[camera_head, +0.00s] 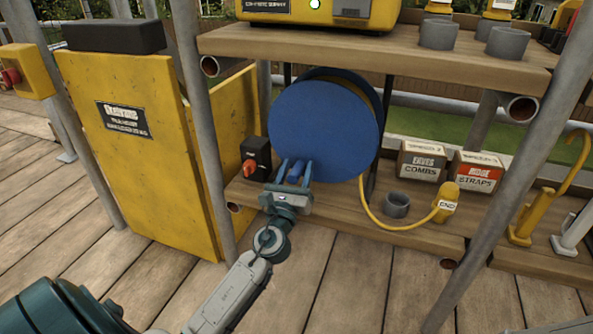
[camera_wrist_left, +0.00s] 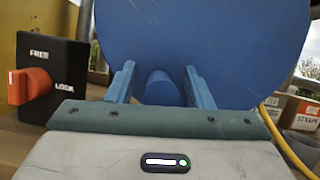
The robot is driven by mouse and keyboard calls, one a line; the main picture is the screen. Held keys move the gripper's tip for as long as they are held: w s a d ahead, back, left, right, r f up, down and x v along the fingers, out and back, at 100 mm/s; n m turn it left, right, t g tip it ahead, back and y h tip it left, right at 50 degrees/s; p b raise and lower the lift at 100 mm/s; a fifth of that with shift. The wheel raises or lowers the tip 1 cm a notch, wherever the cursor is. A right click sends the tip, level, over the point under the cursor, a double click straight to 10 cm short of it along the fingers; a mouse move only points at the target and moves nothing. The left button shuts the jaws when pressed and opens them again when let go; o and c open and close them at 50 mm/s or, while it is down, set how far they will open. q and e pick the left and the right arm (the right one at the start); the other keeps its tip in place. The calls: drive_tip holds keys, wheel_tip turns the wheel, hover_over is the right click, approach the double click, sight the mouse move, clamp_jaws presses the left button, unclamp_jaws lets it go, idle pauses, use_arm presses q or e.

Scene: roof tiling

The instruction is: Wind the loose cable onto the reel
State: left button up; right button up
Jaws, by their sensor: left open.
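The blue reel (camera_head: 325,125) stands upright on the lower wooden shelf. A short blue crank knob sticks out from its face; in the left wrist view the knob (camera_wrist_left: 160,87) sits between my open left fingers with a gap on each side. My left gripper (camera_head: 296,172) is at the lower left of the reel's face. The yellow cable (camera_head: 385,222) hangs from behind the reel and loops to a yellow plug marked END (camera_head: 446,203) on the shelf. My right gripper is not in view.
A grey cup (camera_head: 396,204) stands inside the cable loop. Boxes marked EAVES COMBS (camera_head: 421,161) and RIDGE STRAPS (camera_head: 473,172) stand behind it. Slanted scaffold poles (camera_head: 205,130) flank the shelves, and a yellow cabinet (camera_head: 135,170) is at the left. The upper shelf (camera_head: 380,50) overhangs the reel.

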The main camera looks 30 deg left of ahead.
use_arm(q)
clamp_jaws()
drive_tip(key=shift+r, duration=0.1)
